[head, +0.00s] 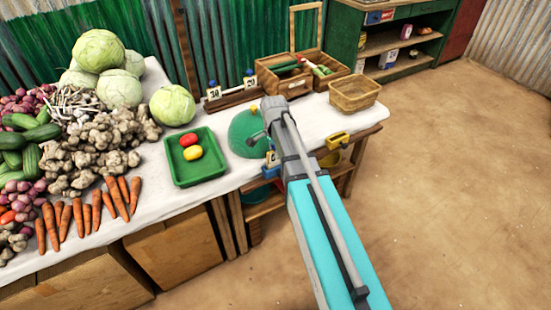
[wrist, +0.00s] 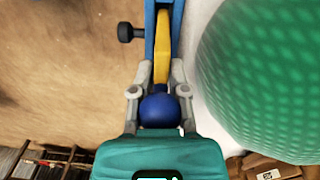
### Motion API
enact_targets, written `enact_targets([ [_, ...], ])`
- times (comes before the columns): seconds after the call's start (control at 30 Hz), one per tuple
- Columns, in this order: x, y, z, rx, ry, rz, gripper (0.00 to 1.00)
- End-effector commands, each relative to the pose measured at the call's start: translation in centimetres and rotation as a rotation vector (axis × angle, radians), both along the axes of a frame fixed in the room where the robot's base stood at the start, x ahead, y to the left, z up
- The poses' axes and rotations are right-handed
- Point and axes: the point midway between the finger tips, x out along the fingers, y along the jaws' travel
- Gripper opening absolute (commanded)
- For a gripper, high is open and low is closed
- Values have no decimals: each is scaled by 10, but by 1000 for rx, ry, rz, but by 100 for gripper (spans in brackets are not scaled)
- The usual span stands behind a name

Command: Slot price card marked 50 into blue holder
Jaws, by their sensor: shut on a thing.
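My gripper (wrist: 160,92) is shut on the round blue knob (wrist: 160,111) of a price card, one finger on each side. The card's yellow edge (wrist: 161,62) runs forward from the knob, between the two walls of the blue holder (wrist: 150,40), which has a dark clamp screw at its left. In the head view the card face (head: 272,158) shows white just above the blue holder (head: 270,172) at the table's front edge. Its number is too small to read surely. My arm hides the knob there. I cannot tell how deep the card sits.
A green dome (head: 243,135) stands close beside the holder. A green tray (head: 195,175) with red and yellow items lies left. A yellow holder (head: 338,141) is clamped to the right. A card rack (head: 232,99) and wicker basket (head: 354,94) stand behind.

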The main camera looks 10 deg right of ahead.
Motion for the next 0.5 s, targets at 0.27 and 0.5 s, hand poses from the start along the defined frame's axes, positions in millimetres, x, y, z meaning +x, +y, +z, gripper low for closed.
enact_targets([
  [0.27, 0, 0, -10, 0, 0, -1, 0],
  [0.5, 0, -1, -10, 0, 0, -1, 0],
])
